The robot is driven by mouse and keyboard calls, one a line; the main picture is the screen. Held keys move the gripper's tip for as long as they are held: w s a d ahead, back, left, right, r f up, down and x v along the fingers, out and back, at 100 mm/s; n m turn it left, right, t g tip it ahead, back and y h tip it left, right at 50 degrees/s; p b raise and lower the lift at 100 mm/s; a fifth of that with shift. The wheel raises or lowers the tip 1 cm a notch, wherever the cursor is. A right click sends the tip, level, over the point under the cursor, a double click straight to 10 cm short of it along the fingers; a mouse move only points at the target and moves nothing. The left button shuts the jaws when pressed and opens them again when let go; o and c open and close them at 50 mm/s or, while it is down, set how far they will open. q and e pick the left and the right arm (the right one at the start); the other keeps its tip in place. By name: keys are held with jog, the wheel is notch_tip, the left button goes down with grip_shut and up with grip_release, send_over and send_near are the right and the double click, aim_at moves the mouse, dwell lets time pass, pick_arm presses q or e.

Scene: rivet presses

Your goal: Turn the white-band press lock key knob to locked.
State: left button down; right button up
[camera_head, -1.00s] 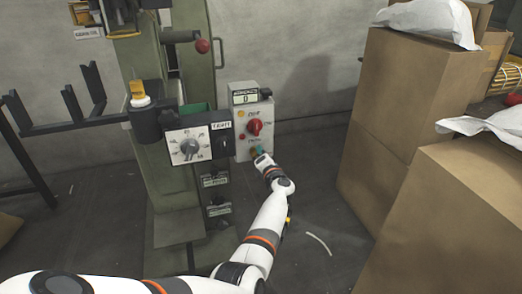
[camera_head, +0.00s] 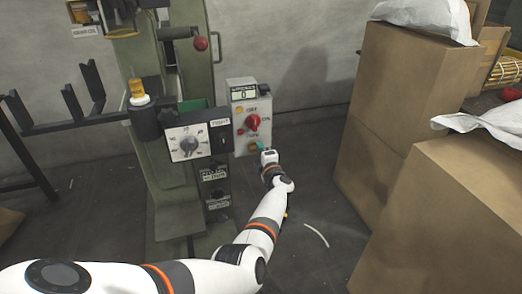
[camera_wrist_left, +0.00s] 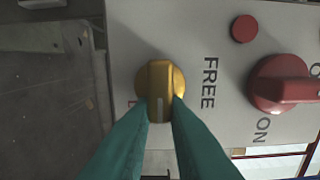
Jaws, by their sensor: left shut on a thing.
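The lock key knob (camera_wrist_left: 161,78) is a round brass-yellow knob with a raised grip and a pale mark that points down in the left wrist view. The word FREE stands to its right there; another label at its lower left is mostly hidden by a finger. My left gripper (camera_wrist_left: 161,108) has its teal fingers shut on the knob's grip. In the head view, my left gripper (camera_head: 259,147) is at the bottom of the grey control box (camera_head: 238,92), partly covering the knob. The green press (camera_head: 178,190) carries an amber lamp with a white band (camera_head: 139,100). My right gripper is not in view.
A red rotary switch (camera_head: 252,123) sits above the key knob; a red button (camera_wrist_left: 244,28) is nearby. A dial box (camera_head: 188,146) is left of the control box. Cardboard boxes (camera_head: 455,210) stand at right. Floor between is mostly clear.

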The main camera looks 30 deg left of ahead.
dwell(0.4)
pick_arm(q)
jog(key=c, duration=1.4)
grip_release()
jog(key=shift+d, duration=0.1)
